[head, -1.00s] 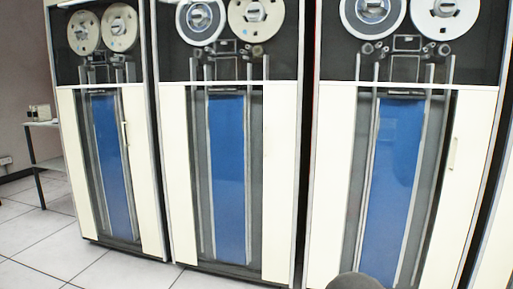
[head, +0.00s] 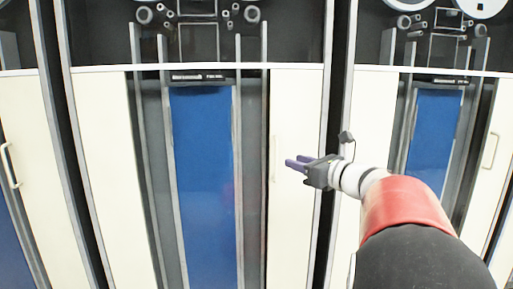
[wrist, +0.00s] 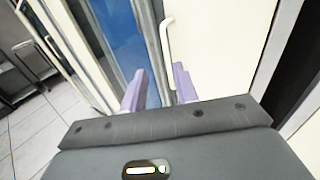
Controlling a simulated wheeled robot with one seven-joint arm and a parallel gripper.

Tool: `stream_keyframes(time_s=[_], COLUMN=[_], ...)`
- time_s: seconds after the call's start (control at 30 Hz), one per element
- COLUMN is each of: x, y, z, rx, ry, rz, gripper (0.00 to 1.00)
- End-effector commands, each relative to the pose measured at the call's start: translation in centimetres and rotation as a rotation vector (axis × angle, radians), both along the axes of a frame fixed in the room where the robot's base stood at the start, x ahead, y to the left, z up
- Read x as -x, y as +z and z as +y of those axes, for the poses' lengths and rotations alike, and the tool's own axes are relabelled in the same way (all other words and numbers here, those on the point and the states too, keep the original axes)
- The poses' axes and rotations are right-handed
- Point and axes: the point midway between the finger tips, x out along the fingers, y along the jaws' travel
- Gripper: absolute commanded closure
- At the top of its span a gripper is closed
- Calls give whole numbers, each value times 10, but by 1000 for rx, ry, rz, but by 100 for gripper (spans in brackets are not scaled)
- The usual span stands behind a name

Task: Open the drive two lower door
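The centre tape drive's lower door (head: 300,110) is a cream panel with a blue window strip (head: 202,185) to its left, and it looks closed. I take it for drive two; no number label is readable. Its slim white upright handle (head: 273,158) is faint in the head view and clear in the wrist view (wrist: 166,42). My gripper (head: 293,161) has two purple fingers and is in front of the door, just right of the handle. In the wrist view the fingers (wrist: 159,76) are apart and empty, with the handle beyond their tips, not between them.
Neighbouring drives stand close on both sides, with a handle on the left one (head: 8,166) and on the right one (head: 490,150). Tiled floor (wrist: 40,130) and a small table (wrist: 18,78) show at left in the wrist view.

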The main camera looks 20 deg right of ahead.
Motion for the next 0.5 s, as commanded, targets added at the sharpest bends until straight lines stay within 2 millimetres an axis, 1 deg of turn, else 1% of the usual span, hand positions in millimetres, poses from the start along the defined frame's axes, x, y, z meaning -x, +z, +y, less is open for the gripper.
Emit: stream_keyframes(time_s=[0.03, 0.13, 0.27, 0.5], x=[-2, -8, -25, -61], y=[1, 4, 3, 3], z=[-6, -8, -2, 10], rx=[-21, -41, -42, -39], ry=[-12, -18, -15, -15], rz=[-5, -11, -10, -10], gripper=[70, 70, 70, 70])
